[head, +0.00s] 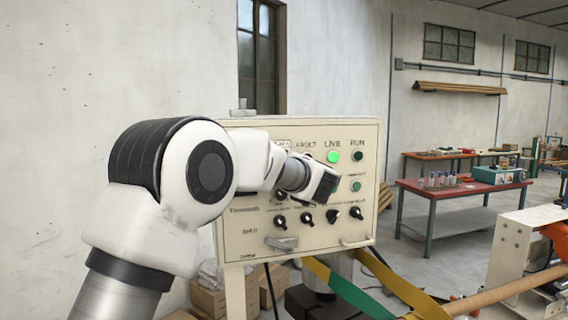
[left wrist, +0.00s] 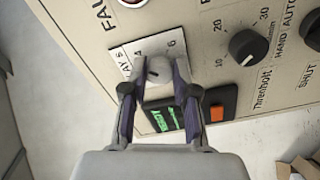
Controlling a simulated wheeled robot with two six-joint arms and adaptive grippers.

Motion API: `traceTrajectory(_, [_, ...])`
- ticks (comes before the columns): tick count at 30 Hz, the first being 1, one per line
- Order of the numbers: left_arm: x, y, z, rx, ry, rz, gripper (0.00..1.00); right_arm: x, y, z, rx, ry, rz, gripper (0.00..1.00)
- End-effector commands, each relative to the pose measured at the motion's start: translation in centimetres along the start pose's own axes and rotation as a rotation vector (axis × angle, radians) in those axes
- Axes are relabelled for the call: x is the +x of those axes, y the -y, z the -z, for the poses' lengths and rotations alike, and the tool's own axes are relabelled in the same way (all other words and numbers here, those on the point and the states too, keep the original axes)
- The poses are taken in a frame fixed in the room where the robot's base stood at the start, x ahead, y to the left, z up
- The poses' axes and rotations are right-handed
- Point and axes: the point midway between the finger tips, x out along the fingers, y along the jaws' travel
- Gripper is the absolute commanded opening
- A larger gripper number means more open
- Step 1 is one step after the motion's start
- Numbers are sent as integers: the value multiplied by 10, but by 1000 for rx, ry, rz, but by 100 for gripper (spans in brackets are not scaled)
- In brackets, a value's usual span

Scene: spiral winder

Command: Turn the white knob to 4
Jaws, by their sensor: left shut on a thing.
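The white knob (left wrist: 158,69) sits on a white scale plate on the beige control panel (head: 330,243). In the left wrist view the numbers 4 and 6 show on the scale beyond it. The knob carries a small dark mark, but I cannot tell exactly which number it points to. My left gripper (left wrist: 156,86) is shut on the knob, one finger on each side. In the head view my left arm reaches across the panel's upper part, and the gripper (head: 322,186) hides the knob. My right gripper is not in view.
A black Threnbolt dial (left wrist: 248,45) is right of the knob. A rocker switch with an orange part (left wrist: 217,112) and a green display (left wrist: 163,119) are close to the fingers. A green lamp (head: 333,157) is lit. A red-topped table (head: 460,190) stands farther right.

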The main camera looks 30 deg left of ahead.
Motion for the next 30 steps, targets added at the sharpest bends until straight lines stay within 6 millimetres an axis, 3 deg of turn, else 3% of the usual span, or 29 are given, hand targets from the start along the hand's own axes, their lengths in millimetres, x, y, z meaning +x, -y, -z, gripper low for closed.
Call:
traceTrajectory(6, [0,-3,2,-3,-2,-4,0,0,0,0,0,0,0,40])
traceTrajectory(7, [0,-3,2,-3,-2,-4,32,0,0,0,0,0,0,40])
traceTrajectory(9, [0,-3,1,-4,-2,-4,54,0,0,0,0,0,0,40])
traceTrajectory(20, [-5,-2,0,-2,0,-2,54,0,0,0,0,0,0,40])
traceTrajectory(23, [-19,-2,0,-3,1,-3,54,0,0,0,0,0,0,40])
traceTrajectory(30, [-80,-3,0,1,1,-6,54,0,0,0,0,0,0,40])
